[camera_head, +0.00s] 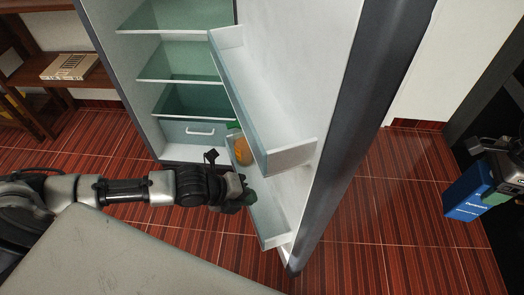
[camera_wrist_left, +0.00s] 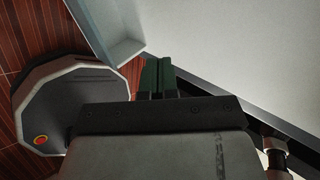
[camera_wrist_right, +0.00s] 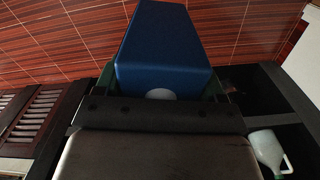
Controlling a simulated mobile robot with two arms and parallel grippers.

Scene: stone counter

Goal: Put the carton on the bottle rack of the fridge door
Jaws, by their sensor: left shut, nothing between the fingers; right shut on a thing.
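A blue carton (camera_head: 468,196) is held by my right gripper (camera_head: 490,172) at the right of the head view, above the tiled floor. It also fills the upper middle of the right wrist view (camera_wrist_right: 165,50). The fridge door (camera_head: 335,110) stands open. Its upper door rack (camera_head: 262,125) and lower door rack (camera_head: 268,220) face the fridge interior. My left gripper (camera_head: 248,197) is shut and empty beside the lower rack, and part of the rack is hidden behind it. In the left wrist view its closed fingers (camera_wrist_left: 157,77) are near a rack corner (camera_wrist_left: 122,50).
An orange bottle (camera_head: 242,151) with a green top stands in the lower door rack. The fridge has empty shelves (camera_head: 180,65) and a drawer (camera_head: 192,133). Open tiled floor (camera_head: 380,220) separates the door from the carton.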

